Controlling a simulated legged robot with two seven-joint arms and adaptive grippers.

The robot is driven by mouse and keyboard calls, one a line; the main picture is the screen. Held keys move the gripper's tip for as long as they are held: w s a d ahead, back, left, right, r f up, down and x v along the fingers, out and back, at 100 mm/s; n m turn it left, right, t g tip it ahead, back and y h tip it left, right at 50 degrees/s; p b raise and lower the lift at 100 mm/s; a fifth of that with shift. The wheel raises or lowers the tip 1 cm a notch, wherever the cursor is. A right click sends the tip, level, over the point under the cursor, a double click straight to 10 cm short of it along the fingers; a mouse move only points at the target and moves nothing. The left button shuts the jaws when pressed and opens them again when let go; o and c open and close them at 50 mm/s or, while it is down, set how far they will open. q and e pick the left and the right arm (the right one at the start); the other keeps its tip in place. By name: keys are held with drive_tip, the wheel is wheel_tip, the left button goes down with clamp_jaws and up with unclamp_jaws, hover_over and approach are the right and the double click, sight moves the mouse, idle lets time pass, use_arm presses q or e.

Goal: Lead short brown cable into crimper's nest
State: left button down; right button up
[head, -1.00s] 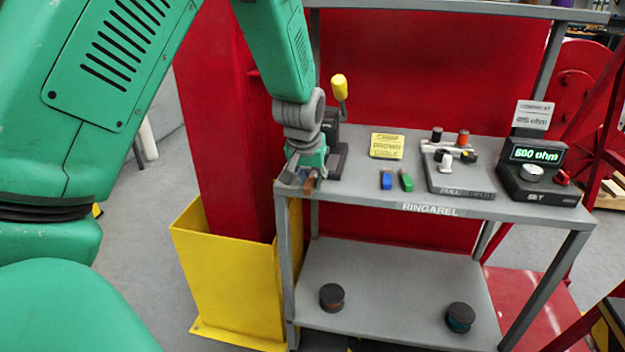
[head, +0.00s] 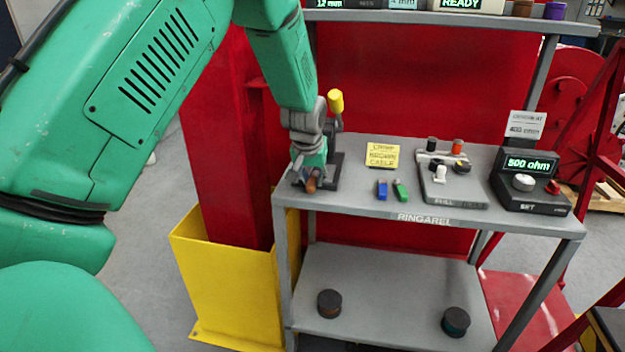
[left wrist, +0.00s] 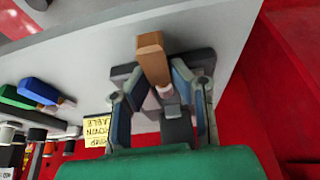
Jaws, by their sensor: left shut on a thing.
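The short brown cable (head: 311,185) is held in my left gripper (head: 308,175), low over the left end of the grey shelf top. In the left wrist view the brown cable (left wrist: 152,58) lies between the two fingers of the left gripper (left wrist: 157,78), with a pale end towards the palm. The crimper (head: 337,165) is dark, with a yellow-tipped handle (head: 336,100), and stands right behind and beside the gripper. Its nest is hidden by the gripper in the head view, so I cannot tell whether the cable touches it. My right gripper is not in view.
A yellow note (head: 382,155), a blue cable (head: 382,190) and a green cable (head: 400,190) lie to the right. Beyond are a grey board with pegs (head: 455,190) and an ohm meter (head: 530,180). A red post (head: 225,140) stands close left.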

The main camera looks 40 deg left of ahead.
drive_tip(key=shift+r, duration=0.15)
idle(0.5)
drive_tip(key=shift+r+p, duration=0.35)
drive_tip(key=shift+p, duration=0.15)
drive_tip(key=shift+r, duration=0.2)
idle(0.3)
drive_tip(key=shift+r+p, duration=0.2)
drive_tip(key=shift+p, duration=0.2)
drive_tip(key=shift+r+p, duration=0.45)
idle(0.7)
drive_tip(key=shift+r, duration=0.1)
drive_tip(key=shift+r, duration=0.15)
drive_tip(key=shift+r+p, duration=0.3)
drive_tip(key=shift+p, duration=0.25)
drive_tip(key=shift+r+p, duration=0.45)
idle(1.0)
